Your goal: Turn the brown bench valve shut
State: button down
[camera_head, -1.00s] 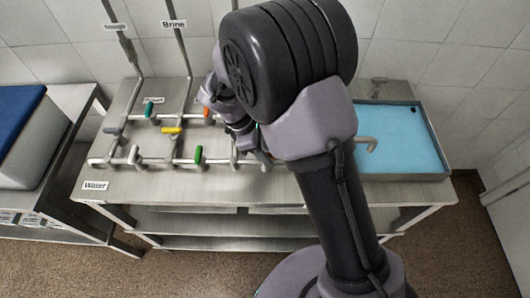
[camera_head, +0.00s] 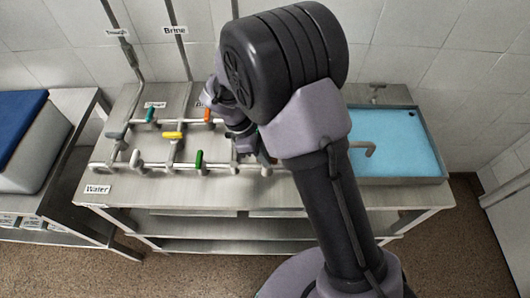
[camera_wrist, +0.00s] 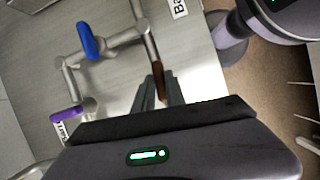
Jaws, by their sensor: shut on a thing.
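The brown bench valve handle (camera_wrist: 158,78) shows in the wrist view as a narrow brown lever at the end of a grey pipe. My gripper (camera_wrist: 160,88) has its two grey fingers on either side of this handle and is shut on it. The finger pads and the lower part of the handle are partly hidden.
A blue handle (camera_wrist: 88,41) and a purple handle (camera_wrist: 66,113) sit on nearby pipes. On the bench (camera_head: 140,192) are green (camera_head: 199,159), yellow (camera_head: 172,135), teal (camera_head: 150,115) and orange (camera_head: 208,115) handles. A blue-bottomed basin (camera_head: 405,150) lies to the right.

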jog(key=m+p, duration=0.1)
jog(key=m+g+p, duration=0.1)
jog(key=m, duration=0.1)
jog(key=shift+w+r+m+y, duration=0.15)
jog(key=shift+m+y, duration=0.15)
jog(key=m+g+p, duration=0.1)
jog(key=m, duration=0.1)
jog(key=m+y+p, duration=0.1)
jog(key=m, duration=0.1)
jog(key=shift+d+m+g, duration=0.1)
jog(key=shift+m+g, duration=0.2)
jog(key=shift+g, duration=0.1)
jog(key=m, duration=0.2)
jog(key=m+y, duration=0.1)
jog(key=m, duration=0.1)
jog(key=shift+w+d+g+y, duration=0.1)
jog(key=shift+w+g+y, duration=0.05)
jog(key=shift+g+y, duration=0.15)
jog(key=shift+d+m+y, duration=0.1)
jog(key=shift+m+y, duration=0.6)
jog(key=shift+m, duration=1.4)
jog(key=c, duration=1.4)
grip_release()
jog(key=p+v, duration=0.4)
jog(key=v, duration=1.3)
jog(key=shift+w+d, duration=0.15)
jog(key=shift+w, duration=0.1)
